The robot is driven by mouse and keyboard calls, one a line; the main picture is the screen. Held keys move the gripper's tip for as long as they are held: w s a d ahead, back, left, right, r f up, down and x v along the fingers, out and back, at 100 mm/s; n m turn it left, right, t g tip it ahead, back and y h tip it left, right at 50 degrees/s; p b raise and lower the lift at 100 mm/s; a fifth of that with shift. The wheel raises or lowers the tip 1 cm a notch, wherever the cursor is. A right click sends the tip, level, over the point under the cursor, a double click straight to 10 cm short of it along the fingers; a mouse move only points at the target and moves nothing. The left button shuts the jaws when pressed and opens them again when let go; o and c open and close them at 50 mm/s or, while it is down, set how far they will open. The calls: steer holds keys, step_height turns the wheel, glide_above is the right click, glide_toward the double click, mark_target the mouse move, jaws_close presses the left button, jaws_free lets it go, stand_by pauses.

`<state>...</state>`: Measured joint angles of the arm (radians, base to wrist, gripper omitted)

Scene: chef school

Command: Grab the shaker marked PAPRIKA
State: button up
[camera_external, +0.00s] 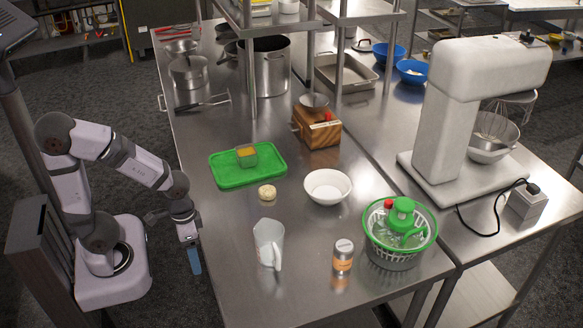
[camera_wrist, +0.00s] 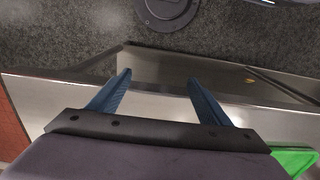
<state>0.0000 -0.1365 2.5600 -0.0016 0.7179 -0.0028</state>
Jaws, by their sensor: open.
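A small metal shaker with an orange label (camera_external: 343,257) stands upright near the front edge of the steel table, between the measuring jug and the salad spinner. Its label is too small to read, so I cannot tell whether it says PAPRIKA. My gripper (camera_external: 192,262) hangs off the table's left edge, well left of the shaker. In the wrist view my gripper (camera_wrist: 158,90) has its two blue fingers spread apart with nothing between them. The shaker does not show in the wrist view.
A white bowl (camera_external: 327,187), a green tray (camera_external: 225,178) and a pale round item (camera_external: 267,192) lie farther back. The table's left front is bare.

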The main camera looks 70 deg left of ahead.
steer(key=shift+c, duration=0.9)
step_height(320, 180, up, 11)
steer(key=n+t+y, duration=0.1)
steer(key=t, duration=1.2)
glide_above(336, 252)
steer(key=w, duration=0.1)
steer(key=shift+w+a+b, duration=0.2)
steer(key=shift+a+b, duration=0.05)
steer(key=shift+b, duration=0.15)
steer(key=shift+d+f+n+y, duration=0.1)
steer(key=shift+f+n+y, duration=0.2)
steer(key=shift+y, duration=0.1)
steer(key=shift+f, duration=2.9)
